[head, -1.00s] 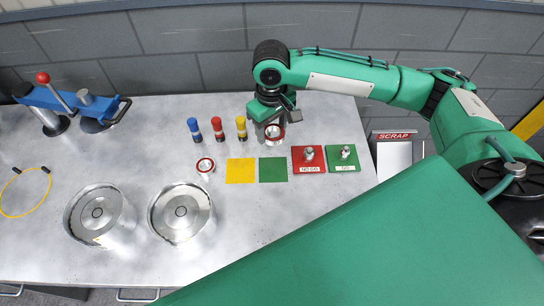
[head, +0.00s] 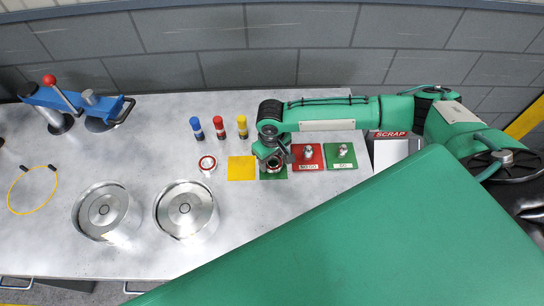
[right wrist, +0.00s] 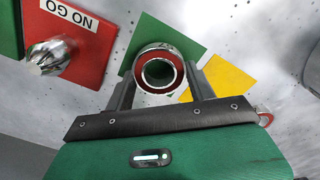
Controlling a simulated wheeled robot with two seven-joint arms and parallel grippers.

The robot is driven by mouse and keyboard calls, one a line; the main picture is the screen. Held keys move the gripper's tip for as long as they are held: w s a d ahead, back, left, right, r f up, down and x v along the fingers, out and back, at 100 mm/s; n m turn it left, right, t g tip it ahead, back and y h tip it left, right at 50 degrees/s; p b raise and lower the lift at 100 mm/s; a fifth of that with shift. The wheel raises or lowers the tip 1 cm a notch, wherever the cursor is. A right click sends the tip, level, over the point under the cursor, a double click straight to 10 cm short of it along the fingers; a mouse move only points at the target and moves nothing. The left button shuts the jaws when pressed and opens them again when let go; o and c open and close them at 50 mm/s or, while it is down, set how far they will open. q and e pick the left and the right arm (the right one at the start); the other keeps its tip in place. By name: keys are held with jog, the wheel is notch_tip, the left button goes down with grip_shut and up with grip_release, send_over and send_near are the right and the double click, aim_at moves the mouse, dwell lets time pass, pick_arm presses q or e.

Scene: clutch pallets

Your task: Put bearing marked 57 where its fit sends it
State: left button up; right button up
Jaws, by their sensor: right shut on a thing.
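My right gripper (head: 272,162) is shut on a steel bearing with a red ring face; the bearing shows between the fingers in the right wrist view (right wrist: 160,74). It is over the flat green square (right wrist: 193,47); I cannot tell whether it touches it. No number is readable on it. A second red-ringed bearing (head: 207,165) lies on the table left of the yellow square (head: 241,168). The red NO GO block (head: 309,165) and the green GO block (head: 342,164) stand to the right, each with a metal plug. My left gripper is out of view.
A SCRAP bin (head: 392,152) stands off the table's right end. Blue, red and yellow markers (head: 219,127) stand behind the squares. Two steel pots (head: 185,211), a blue press (head: 70,103) and a yellow loop (head: 33,190) are at left.

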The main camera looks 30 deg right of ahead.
jog(key=shift+f, duration=0.35)
jog(key=shift+f, duration=0.25)
jog(key=o, duration=1.2)
jog(key=shift+r, duration=0.1)
jog(key=shift+r+b, duration=1.75)
jog(key=shift+r, duration=4.8)
